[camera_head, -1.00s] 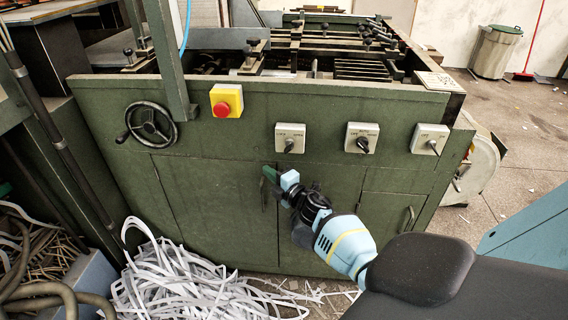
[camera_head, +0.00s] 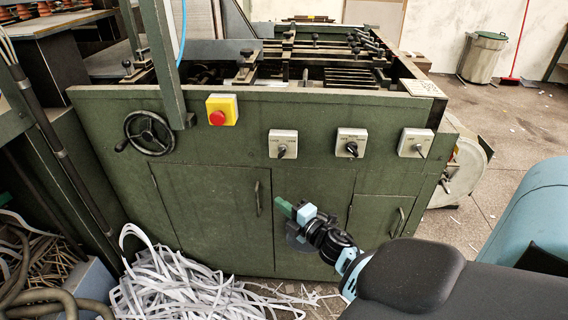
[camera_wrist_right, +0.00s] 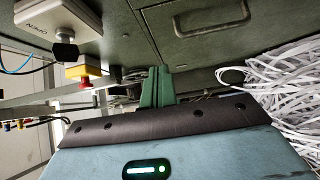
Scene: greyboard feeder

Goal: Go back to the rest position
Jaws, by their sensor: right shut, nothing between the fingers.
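My right gripper (camera_head: 285,207) has green fingers and stands in front of the green machine's lower doors, below the switches. In the right wrist view its green fingers (camera_wrist_right: 158,87) are together, with nothing between them. My left gripper is not in view. The green machine (camera_head: 225,150) has a black handwheel (camera_head: 150,132), a red button on a yellow box (camera_head: 221,109), and three grey switch plates, the left one (camera_head: 282,144), the middle one (camera_head: 351,142) and the right one (camera_head: 415,143).
A heap of white strips (camera_head: 185,285) lies on the floor at the lower left, beside thick hoses (camera_head: 40,300). A bin (camera_head: 482,57) and a red broom (camera_head: 518,45) stand at the back right. Open floor (camera_head: 500,115) shows right of the machine.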

